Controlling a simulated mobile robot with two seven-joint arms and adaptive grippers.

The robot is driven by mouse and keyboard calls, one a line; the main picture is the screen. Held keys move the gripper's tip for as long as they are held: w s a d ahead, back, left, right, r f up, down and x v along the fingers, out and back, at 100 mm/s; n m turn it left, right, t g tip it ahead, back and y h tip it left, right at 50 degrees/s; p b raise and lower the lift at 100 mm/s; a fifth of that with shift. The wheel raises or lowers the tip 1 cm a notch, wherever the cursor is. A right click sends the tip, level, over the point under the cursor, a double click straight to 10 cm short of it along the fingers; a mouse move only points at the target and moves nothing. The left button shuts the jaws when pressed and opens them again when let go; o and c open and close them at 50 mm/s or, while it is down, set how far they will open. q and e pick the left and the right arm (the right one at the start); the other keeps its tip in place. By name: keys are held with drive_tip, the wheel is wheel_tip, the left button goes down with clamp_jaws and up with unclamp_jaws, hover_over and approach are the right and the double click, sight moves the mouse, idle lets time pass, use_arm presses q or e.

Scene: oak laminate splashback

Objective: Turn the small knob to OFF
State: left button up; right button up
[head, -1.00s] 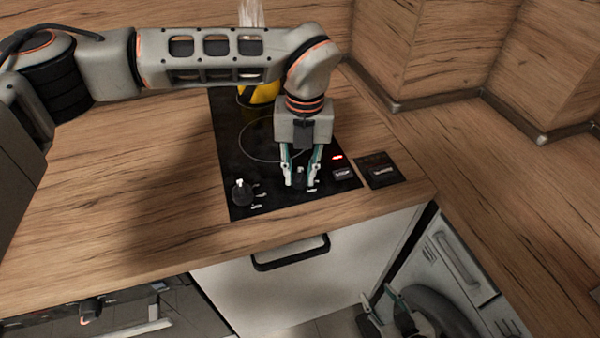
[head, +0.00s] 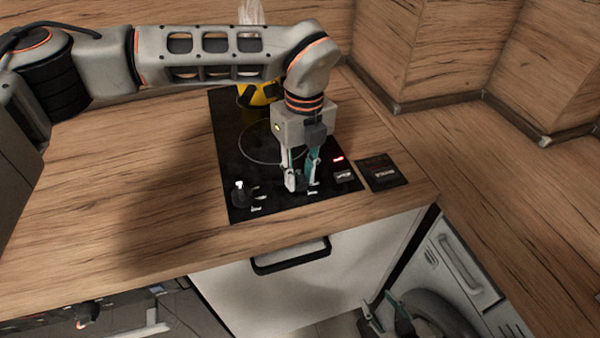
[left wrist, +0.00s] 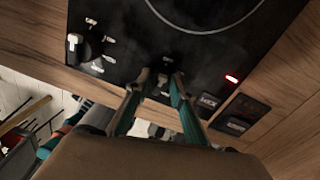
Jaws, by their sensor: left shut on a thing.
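The small knob (head: 301,184) is a dark knob at the front of the black hob (head: 228,150), with white marks around it. My left gripper (head: 300,184) points down and is shut on it, one finger on each side. The left wrist view shows the fingertips (left wrist: 163,82) closed around the small knob, which they mostly hide, so its pointer setting is not readable. A larger knob (head: 240,192) stands to the left with its own marks; it also shows in the left wrist view (left wrist: 75,44). My right gripper (head: 385,306) is low in front of the counter, open and empty.
A red light (head: 338,159) glows on the hob, near a small label (head: 343,175). A dark labelled plate (head: 382,172) lies to the right. A yellow and black object (head: 259,93) stands behind my left arm. The wooden counter (head: 120,200) is clear at left.

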idle(0.3)
use_arm(q)
drive_tip(key=o, duration=1.1)
drive_tip(key=shift+o, duration=0.2)
drive_tip(key=shift+r, duration=0.1)
wheel_tip(320, 180, up, 12)
drive_tip(key=shift+d, duration=0.25)
drive_tip(key=shift+w, duration=0.1)
